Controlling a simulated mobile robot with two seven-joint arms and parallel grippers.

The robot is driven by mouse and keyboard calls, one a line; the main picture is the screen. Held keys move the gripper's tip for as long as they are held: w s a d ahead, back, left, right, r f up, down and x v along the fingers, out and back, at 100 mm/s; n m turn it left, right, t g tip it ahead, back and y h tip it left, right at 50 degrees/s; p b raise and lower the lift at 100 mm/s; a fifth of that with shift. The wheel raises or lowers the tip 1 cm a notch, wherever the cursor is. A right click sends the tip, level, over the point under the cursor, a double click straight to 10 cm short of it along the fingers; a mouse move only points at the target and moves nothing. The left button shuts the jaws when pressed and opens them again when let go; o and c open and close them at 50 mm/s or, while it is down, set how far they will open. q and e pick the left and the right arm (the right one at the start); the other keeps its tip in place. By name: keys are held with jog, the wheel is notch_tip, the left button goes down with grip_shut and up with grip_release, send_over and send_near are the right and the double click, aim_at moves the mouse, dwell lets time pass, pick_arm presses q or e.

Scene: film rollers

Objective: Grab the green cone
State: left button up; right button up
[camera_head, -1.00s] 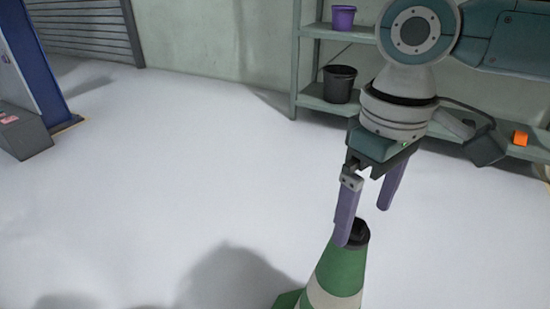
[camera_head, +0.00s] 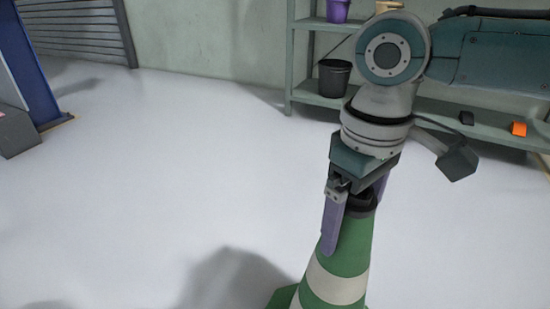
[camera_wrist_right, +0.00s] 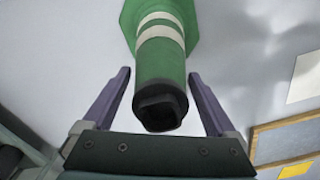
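The green cone (camera_head: 345,258) with white bands and a dark top stands upright on the floor at the bottom of the head view. In the right wrist view the cone (camera_wrist_right: 161,68) has its dark tip close to the gripper's palm. My right gripper (camera_head: 352,222) is lowered over the cone's top. Its purple fingers stand on either side of the cone; in the right wrist view the gripper (camera_wrist_right: 161,92) is open, with gaps between both fingers and the cone. The far finger is partly hidden behind the cone in the head view. My left gripper is not in view.
A grey shelf (camera_head: 302,60) stands against the back wall with a black bucket (camera_head: 334,78), a purple bucket (camera_head: 338,10) and an orange item (camera_head: 518,129). A blue structure (camera_head: 40,70) stands at the left. The floor left of the cone is clear.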

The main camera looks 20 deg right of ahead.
grip_shut()
dwell(0.5)
